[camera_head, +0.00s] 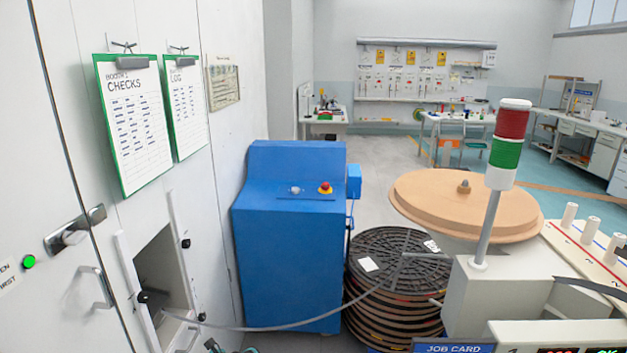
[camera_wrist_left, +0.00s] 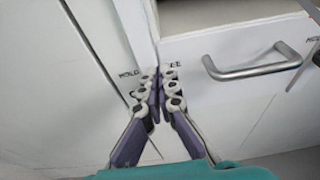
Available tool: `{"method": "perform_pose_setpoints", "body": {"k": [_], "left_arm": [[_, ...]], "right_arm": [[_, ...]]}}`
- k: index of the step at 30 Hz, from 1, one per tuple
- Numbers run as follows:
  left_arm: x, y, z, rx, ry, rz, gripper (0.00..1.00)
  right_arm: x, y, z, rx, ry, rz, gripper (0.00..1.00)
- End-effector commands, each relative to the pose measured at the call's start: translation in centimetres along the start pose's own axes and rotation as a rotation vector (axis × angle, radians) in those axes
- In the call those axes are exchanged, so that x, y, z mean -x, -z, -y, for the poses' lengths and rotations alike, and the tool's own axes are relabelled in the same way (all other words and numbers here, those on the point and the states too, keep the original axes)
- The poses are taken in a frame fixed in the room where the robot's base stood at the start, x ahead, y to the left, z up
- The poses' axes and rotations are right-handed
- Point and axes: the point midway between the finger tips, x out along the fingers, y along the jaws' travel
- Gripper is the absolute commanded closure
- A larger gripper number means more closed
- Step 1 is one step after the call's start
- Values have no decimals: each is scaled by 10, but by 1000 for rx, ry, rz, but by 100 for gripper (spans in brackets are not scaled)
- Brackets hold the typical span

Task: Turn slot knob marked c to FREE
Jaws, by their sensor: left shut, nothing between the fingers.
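My left gripper (camera_wrist_left: 160,85) is shut and empty in the left wrist view. Its fingertips are in front of a white panel, between a label reading HOLD (camera_wrist_left: 129,74) and a partly covered label ending in EE (camera_wrist_left: 174,65). No knob shows there; the fingers may hide it. In the head view, the wall opening (camera_head: 160,270) has small black knobs around it: one at upper right (camera_head: 185,243), one at lower right (camera_head: 201,317) and one at left (camera_head: 142,297). I cannot read a letter c at any of them. My right gripper is not in view.
A metal handle (camera_wrist_left: 258,66) is right of the fingers in the wrist view. In the head view, a grey cable (camera_head: 290,328) runs from the opening past a blue cabinet (camera_head: 290,240) to a stack of dark reels (camera_head: 400,260). A signal tower (camera_head: 505,140) stands at right.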

Motion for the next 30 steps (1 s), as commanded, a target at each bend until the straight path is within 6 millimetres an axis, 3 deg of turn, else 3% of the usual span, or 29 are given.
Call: {"method": "perform_pose_setpoints", "body": {"k": [13, 24, 30], "left_arm": [[50, 13, 0, -1, 3, 1, 100], [56, 14, -2, 0, 0, 1, 100], [63, 20, -26, 0, 2, 1, 100]], "right_arm": [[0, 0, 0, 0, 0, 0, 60], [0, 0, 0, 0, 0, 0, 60], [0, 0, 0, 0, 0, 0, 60]]}}
